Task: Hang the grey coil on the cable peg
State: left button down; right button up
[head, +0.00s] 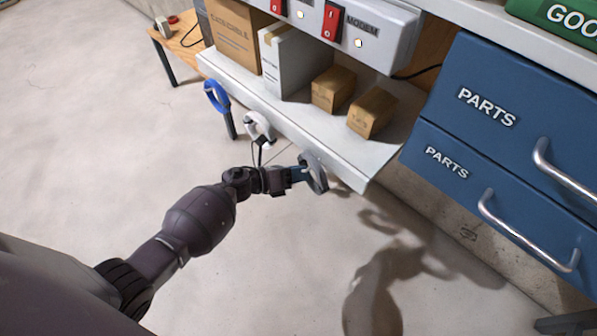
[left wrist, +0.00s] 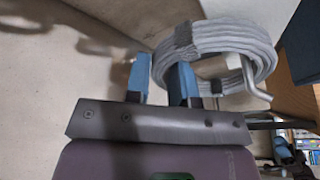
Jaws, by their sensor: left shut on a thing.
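The grey coil (head: 315,172) is at the end of my left arm, in front of the white shelf's front edge. My left gripper (head: 300,174) is shut on one side of the coil's ring. In the left wrist view the coil (left wrist: 235,38) is a thick ring of grey cable with a dark band and a bent tail. Its near side lies between the blue fingertips (left wrist: 161,78). I cannot make out a bare cable peg; it may be hidden behind the coil or gripper. My right gripper is not in view.
A blue coil (head: 216,96) and a white coil (head: 258,127) hang along the front edge of the white shelf (head: 335,160). Boxes (head: 333,90) stand on that shelf. Blue parts drawers (head: 470,160) with metal handles are at the right. The floor at the left is clear.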

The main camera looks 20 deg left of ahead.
pick_arm(q)
jog(key=c, duration=0.9)
grip_release()
jog(key=shift+s+a, duration=0.1)
